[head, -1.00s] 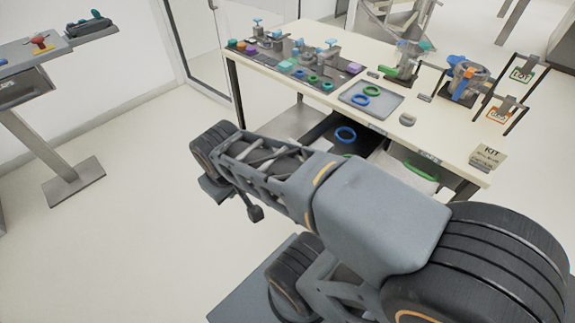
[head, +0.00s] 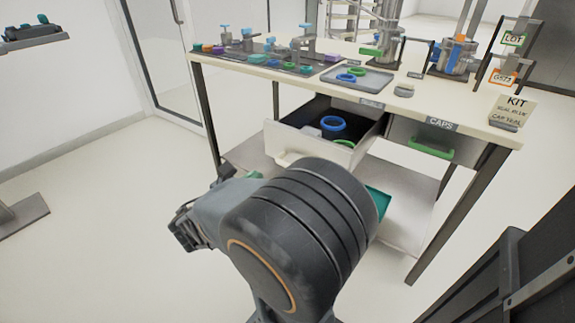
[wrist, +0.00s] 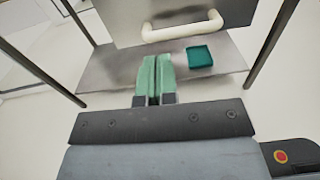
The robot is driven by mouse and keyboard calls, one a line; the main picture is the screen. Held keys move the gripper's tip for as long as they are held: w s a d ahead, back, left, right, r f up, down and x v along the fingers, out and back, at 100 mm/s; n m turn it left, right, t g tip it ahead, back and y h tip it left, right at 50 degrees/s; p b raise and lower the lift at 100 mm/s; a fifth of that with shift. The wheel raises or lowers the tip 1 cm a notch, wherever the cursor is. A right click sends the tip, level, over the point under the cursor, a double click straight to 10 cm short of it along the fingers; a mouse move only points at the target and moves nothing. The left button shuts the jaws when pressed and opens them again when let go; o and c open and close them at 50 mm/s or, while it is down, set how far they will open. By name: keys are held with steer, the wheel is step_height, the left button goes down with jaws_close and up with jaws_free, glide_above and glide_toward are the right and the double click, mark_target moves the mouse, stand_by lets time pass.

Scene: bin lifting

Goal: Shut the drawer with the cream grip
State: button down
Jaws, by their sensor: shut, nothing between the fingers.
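A drawer labelled CAPS with a green grip (head: 430,150) sits to the right, closed. A teal tray (wrist: 200,57) lies on the lower shelf (wrist: 105,65). The bench top (head: 420,98) bears fixtures and a grey tray (head: 358,79). Open floor lies left.

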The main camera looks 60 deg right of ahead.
mark_target(292, 148)
steer(key=d, duration=0.6)
steer(key=d+b, duration=0.1)
steer(key=d, duration=0.5)
steer(key=shift+d+f, duration=0.2)
steer(key=shift+d, duration=0.1)
steer(key=shift+d+r, duration=0.1)
steer(key=shift+d, duration=0.55)
